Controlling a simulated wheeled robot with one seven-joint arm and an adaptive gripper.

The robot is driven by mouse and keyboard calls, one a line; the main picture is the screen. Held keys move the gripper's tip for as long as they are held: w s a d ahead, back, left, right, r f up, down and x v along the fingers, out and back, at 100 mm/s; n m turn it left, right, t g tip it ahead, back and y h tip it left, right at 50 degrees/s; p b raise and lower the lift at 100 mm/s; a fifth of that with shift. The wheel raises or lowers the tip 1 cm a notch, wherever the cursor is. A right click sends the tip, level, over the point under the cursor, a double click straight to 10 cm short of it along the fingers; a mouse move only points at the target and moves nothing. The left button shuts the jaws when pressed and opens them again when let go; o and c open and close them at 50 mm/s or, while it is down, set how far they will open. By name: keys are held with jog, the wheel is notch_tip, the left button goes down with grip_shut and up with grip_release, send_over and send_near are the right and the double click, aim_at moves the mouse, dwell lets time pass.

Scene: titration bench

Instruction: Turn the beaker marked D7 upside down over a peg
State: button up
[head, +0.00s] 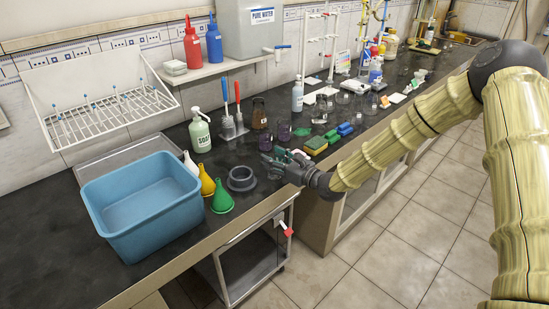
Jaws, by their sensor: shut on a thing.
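The white wall rack (107,118) at the left has a wire grid and several upright pegs with blue tips. My gripper (272,160) is low over the front part of the dark bench, at the middle of the picture. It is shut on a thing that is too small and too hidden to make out. Two small glass vessels with purplish contents, one (284,130) and another (265,142), stand just behind my gripper. No D7 mark can be read, so I cannot tell which vessel is the marked beaker.
A blue basin (150,205) stands below the rack. Yellow (207,184) and green (221,201) funnels and a grey ring (241,179) lie between it and my gripper. A soap bottle (200,131) stands behind. Sponges (316,146) and glassware crowd the right.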

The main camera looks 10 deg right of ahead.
jog(key=shift+f, duration=0.15)
jog(key=o, duration=1)
jog(key=shift+o, duration=0.2)
